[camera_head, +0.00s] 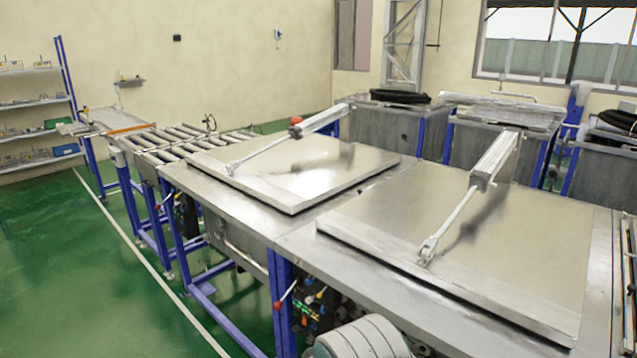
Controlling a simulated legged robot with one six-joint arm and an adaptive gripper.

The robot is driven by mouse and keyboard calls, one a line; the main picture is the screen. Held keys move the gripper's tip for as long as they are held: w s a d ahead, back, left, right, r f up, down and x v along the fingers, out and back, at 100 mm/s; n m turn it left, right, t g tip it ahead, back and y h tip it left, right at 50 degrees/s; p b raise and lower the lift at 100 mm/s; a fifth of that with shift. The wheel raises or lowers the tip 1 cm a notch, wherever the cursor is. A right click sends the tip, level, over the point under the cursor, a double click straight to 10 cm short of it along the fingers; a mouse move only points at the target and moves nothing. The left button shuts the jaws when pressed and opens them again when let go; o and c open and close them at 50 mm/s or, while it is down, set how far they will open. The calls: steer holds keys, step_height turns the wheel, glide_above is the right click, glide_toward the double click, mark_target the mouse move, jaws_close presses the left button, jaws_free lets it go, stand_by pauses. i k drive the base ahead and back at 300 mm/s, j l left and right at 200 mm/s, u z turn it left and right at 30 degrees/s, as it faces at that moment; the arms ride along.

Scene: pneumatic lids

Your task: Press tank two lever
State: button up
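Two steel tanks stand in a row, each with a flat closed lid and a pneumatic cylinder on top. The near lid (480,245) is at right, and the farther lid (295,170) is left of it. A lever with a red knob (280,306) sits on the frame below the near tank's front edge. Another red-tipped lever (158,207) shows below the farther tank. No label tells which is tank two. A grey rounded part of my arm shows at the bottom edge, near and right of the near lever. My gripper's fingers are not in view.
A roller conveyor (165,140) runs off at the back left. Blue frame legs (280,300) and valves with tubing (315,300) are under the near tank. The green floor (90,290) at left is clear. More tanks (385,130) stand behind.

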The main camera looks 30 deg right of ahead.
mark_target(277, 305)
steer(key=z, duration=1.7)
steer(key=u, duration=1.35)
steer(key=i+j+u, duration=0.35)
steer(key=i+l, duration=0.1)
